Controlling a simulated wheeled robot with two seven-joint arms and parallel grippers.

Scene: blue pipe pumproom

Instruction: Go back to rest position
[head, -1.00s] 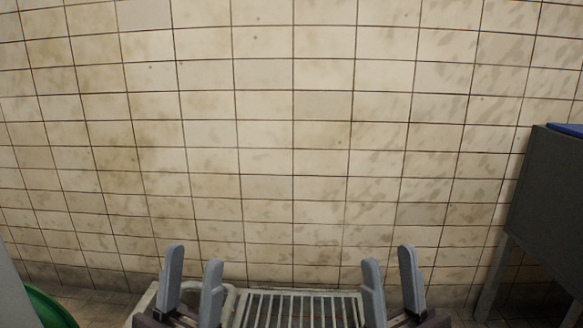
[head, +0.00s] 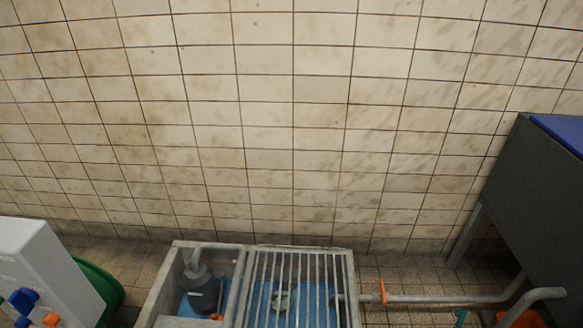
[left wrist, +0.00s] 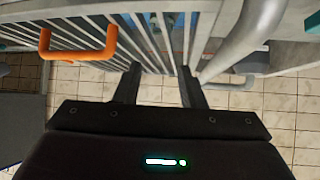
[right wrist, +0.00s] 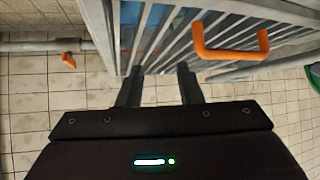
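My left gripper (left wrist: 160,78) shows in the left wrist view, with its two dark fingers spread apart and nothing between them. An orange handle (left wrist: 80,50) on a metal grating is to the left of its fingers. My right gripper (right wrist: 159,78) shows in the right wrist view, also spread and empty. An orange handle (right wrist: 231,44) is to the right of its fingers. Neither gripper shows in the head view.
A pit frame with a grating (head: 300,255) and a dark pump (head: 203,290) is low in the head view. A grey cabinet (head: 45,270) stands left, a grey table with a blue top (head: 562,130) right. A pipe (head: 440,298) runs right. A tiled wall (head: 290,130) is behind.

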